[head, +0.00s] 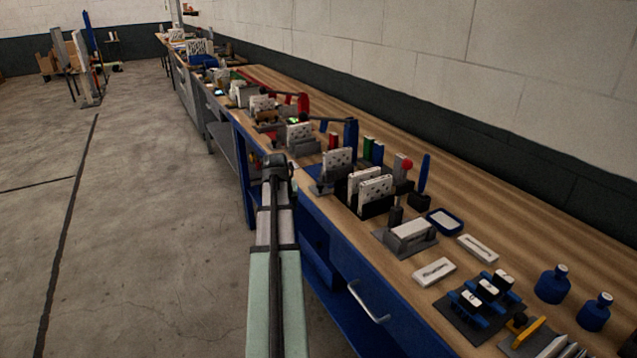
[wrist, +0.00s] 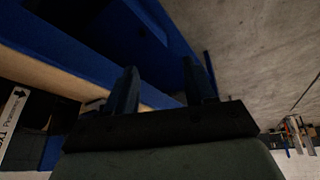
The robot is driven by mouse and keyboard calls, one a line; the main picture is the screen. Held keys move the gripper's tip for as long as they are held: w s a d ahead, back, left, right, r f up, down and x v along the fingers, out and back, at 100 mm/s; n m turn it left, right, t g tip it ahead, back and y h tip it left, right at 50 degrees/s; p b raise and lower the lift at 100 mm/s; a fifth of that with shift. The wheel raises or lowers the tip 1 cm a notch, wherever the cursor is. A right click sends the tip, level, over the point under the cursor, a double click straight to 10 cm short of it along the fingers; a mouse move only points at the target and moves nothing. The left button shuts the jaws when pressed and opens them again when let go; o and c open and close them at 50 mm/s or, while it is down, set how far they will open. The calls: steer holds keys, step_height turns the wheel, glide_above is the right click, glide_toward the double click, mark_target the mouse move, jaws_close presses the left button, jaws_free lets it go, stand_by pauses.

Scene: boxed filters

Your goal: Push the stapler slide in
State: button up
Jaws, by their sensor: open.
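My gripper shows in the wrist view (wrist: 163,82) with its two dark fingers apart and nothing between them. In the head view my arm reaches forward along the bench's front edge, and its dark end hides the fingers. I cannot pick out the stapler slide for certain. A grey fixture with a pale block on top (head: 410,232) stands on a dark plate on the bench, right of my arm, and may be the stapler. My gripper is apart from it, off the bench's front side. The wrist view does not show this fixture.
The long wooden bench (head: 540,205) carries several boxed filters in holders (head: 374,190), blue bottles (head: 552,285), white trays (head: 434,271) and a rack of blue clamps (head: 486,292). A blue cabinet with a handle (head: 369,302) is below. The floor (head: 150,220) at left is open.

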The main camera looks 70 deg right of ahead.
steer(key=m+h, duration=0.1)
steer(key=m, duration=0.1)
glide_toward(320, 184)
steer(key=w+a+r, duration=0.1)
steer(key=w+r, duration=0.3)
steer(key=w, duration=0.1)
step_height(320, 184, up, 2)
steer(key=d+m+g, duration=0.2)
steer(key=s+d+f+m, duration=0.1)
steer(key=f, duration=0.3)
steer(key=s+d+f+m+y, duration=0.1)
steer(key=f+m, duration=0.1)
steer(key=f, duration=0.2)
steer(key=s+d+f+m, duration=0.1)
steer(key=s+f, duration=0.1)
steer(key=f, duration=0.3)
steer(key=shift+f+g+y, duration=0.1)
steer(key=shift+g+y, duration=0.2)
steer(key=shift+c, duration=0.4)
jaws_close()
